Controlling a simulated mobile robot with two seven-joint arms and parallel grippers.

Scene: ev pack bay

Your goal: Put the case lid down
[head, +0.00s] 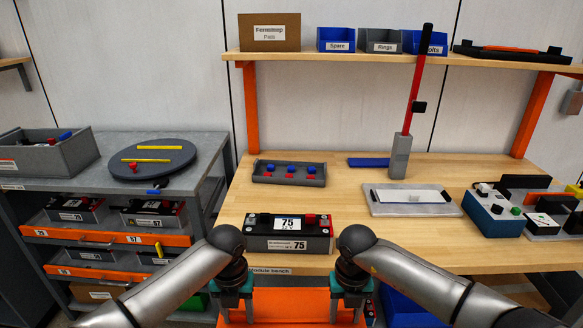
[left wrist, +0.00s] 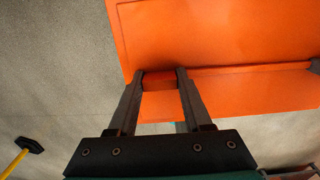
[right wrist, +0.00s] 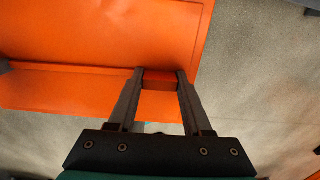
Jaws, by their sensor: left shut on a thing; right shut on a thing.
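The orange case lid (head: 290,306) is held level in front of the bench, low in the head view. My left gripper (head: 236,312) is shut on the lid's left side, and my right gripper (head: 345,312) is shut on its right side. In the left wrist view the fingers (left wrist: 161,82) close on a small orange block at the edge of the lid (left wrist: 230,40). The right wrist view shows the same grip (right wrist: 160,80) on the other edge of the lid (right wrist: 100,40). Part of the lid is cut off by the head view's lower edge.
A black module marked 75 (head: 288,232) sits at the bench (head: 340,200) front edge. A blue bin (head: 405,308) is below the bench at right. A grey rack with orange drawers (head: 110,240) stands left. A yellow-handled hammer (left wrist: 28,150) lies on the floor.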

